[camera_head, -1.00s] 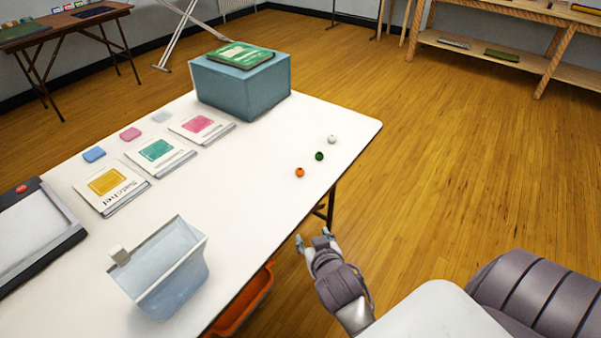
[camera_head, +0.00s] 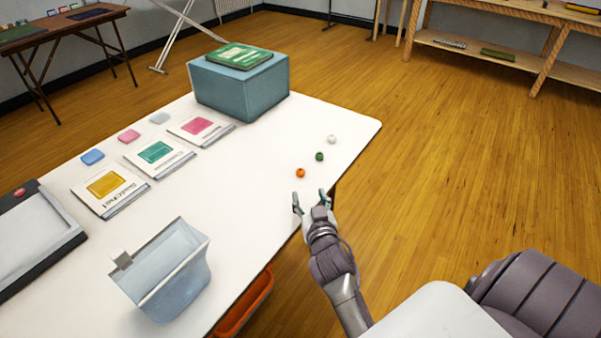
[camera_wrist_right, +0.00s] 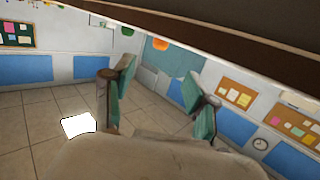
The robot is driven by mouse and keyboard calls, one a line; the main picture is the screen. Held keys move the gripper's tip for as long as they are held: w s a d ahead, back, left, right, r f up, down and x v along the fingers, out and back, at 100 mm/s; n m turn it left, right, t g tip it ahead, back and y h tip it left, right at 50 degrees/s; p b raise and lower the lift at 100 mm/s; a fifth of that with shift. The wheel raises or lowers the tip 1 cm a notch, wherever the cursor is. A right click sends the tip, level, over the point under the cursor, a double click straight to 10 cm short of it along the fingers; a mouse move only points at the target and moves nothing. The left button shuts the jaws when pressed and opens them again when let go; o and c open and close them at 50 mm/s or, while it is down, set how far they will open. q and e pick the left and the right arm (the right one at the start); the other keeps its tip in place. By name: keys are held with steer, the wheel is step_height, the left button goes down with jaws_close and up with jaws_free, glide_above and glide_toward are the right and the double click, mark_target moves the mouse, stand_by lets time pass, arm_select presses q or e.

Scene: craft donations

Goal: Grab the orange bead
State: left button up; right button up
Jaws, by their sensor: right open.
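The orange bead (camera_head: 300,173) lies on the white table (camera_head: 245,190) near its right edge. A green bead (camera_head: 319,156) and a white bead (camera_head: 332,139) lie beyond it in a loose row. My right gripper (camera_head: 310,198) is open and empty at the table's right edge, just nearer than the orange bead and apart from it. In the right wrist view its two fingers (camera_wrist_right: 157,95) are spread with nothing between them, and the dark table edge (camera_wrist_right: 240,45) crosses above. No bead shows clearly there. My left gripper is not in view.
A pale translucent bin (camera_head: 175,280) stands at the table's near side, above an orange tub (camera_head: 245,303) below the table edge. Several packets, including a yellow one (camera_head: 108,187), lie at the left. A blue box (camera_head: 240,88) with a green book (camera_head: 240,56) stands at the back.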

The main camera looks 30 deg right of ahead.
mark_target(301, 175)
steer(key=x, duration=1)
steer(key=shift+w+f, duration=0.25)
steer(key=shift+f, duration=0.05)
steer(key=c, duration=0.8)
